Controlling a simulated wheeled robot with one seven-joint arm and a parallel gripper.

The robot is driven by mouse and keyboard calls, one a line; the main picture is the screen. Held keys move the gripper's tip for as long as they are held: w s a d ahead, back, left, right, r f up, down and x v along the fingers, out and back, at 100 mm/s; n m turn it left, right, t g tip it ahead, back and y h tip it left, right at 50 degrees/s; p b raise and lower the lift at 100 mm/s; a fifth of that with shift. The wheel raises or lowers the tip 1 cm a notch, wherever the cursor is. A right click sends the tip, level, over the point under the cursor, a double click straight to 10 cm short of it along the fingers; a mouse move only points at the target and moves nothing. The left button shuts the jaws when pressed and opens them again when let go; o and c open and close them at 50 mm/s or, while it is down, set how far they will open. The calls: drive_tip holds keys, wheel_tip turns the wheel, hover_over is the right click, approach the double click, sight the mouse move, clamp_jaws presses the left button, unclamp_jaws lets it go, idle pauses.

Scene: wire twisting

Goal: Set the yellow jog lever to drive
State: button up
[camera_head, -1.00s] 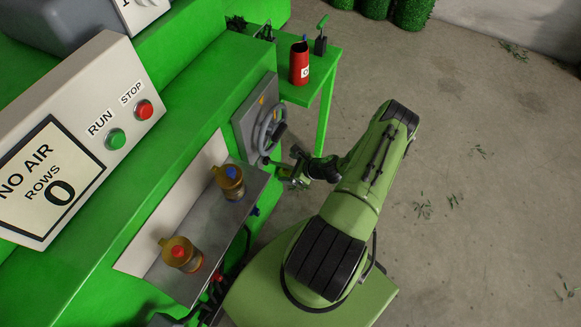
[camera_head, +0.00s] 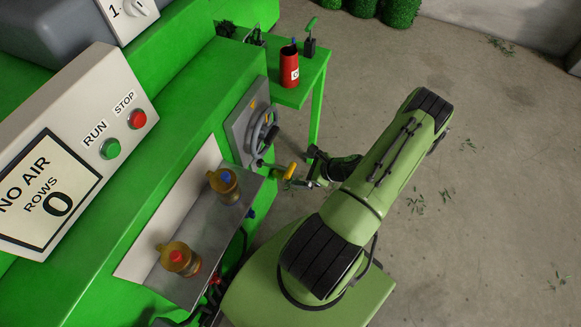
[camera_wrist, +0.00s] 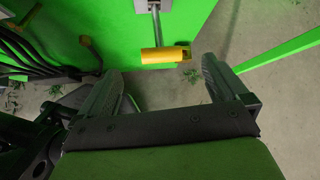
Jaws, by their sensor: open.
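The yellow jog lever grip (camera_head: 290,171) sticks out from the green machine on a thin metal rod, just below the handwheel. In the wrist view the yellow grip (camera_wrist: 166,54) lies crosswise at the end of its rod, ahead of the fingertips and between their lines. My gripper (camera_head: 310,180) is beside the grip, on its right in the head view. In the wrist view my gripper (camera_wrist: 163,75) has its two dark fingers spread wide with nothing between them. The grip appears apart from both fingers. No drive marking for the lever is readable.
The handwheel (camera_head: 262,132) on a grey plate is just above the lever. A metal shelf with two amber bottles (camera_head: 224,185) (camera_head: 180,260) is to the left. A green side table (camera_head: 318,85) holds a red can (camera_head: 290,67). The floor to the right is open.

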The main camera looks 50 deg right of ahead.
drive_tip(key=v, duration=0.4)
drive_tip(key=shift+s+r, duration=0.2)
drive_tip(key=shift+r, duration=0.05)
drive_tip(key=w+a+r+n+g, duration=0.35)
drive_tip(key=a+r+n, duration=0.35)
drive_tip(key=r+n, duration=0.4)
drive_tip(key=w+a+r+n+g, duration=0.2)
drive_tip(key=w+a+r+n, duration=0.3)
drive_tip(key=r+n, duration=0.55)
drive_tip(key=s+a+r+n+t+h, duration=0.1)
drive_tip(key=s+a+r+n+t, duration=0.1)
drive_tip(key=s+a+r+n, duration=0.7)
drive_tip(key=s+a+r, duration=0.3)
drive_tip(key=a+r, duration=0.1)
drive_tip(key=r, duration=0.2)
drive_tip(key=shift+s+h, duration=0.4)
